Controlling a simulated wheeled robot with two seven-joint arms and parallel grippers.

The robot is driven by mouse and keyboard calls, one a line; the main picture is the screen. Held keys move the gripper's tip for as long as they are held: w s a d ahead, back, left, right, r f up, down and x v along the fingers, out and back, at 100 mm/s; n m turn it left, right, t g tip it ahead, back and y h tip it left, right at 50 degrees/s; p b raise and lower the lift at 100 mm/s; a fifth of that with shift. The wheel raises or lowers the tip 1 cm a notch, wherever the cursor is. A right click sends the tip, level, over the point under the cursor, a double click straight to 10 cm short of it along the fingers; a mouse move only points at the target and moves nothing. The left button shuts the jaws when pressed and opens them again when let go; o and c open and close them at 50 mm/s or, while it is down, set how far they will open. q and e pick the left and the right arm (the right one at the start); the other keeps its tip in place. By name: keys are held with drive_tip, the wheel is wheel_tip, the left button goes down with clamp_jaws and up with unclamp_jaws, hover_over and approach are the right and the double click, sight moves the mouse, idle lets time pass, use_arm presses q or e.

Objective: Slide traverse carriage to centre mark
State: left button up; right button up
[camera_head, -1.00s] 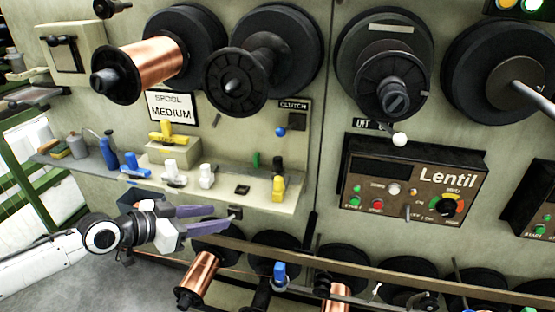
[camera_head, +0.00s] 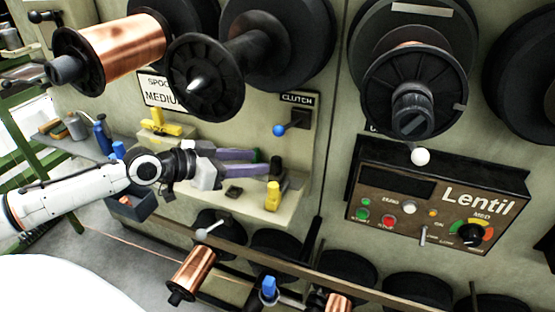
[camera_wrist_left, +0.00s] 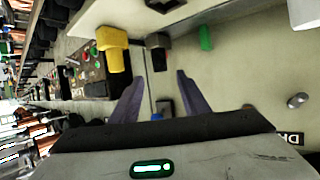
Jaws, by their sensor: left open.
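My left gripper (camera_head: 259,162) is open over the right part of the pale shelf (camera_head: 292,205). Its purple fingers are beside a small black post (camera_head: 276,165) and a green piece (camera_head: 258,155). I see no clear contact. A yellow block (camera_head: 273,196) stands just below and right of the fingertips. The left wrist view shows the open fingers (camera_wrist_left: 157,84), with the yellow block (camera_wrist_left: 113,52), black post (camera_wrist_left: 157,52) and green piece (camera_wrist_left: 206,38) beyond them. I cannot tell which piece is the traverse carriage, and I see no clear centre mark. My right gripper is out of view.
A blue-knobbed clutch lever (camera_head: 279,130) sits above the shelf. Large spools, one copper-wound (camera_head: 112,48), project overhead. The Lentil control panel (camera_head: 435,205) is at the right. A brown rail (camera_head: 300,262) and lower spools run below. My forearm hides part of the shelf.

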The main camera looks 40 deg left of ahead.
sight(276, 159)
use_arm(q)
drive_tip(key=shift+x, duration=4.25)
drive_tip(key=shift+c, duration=0.3)
drive_tip(key=shift+f, duration=0.1)
clamp_jaws()
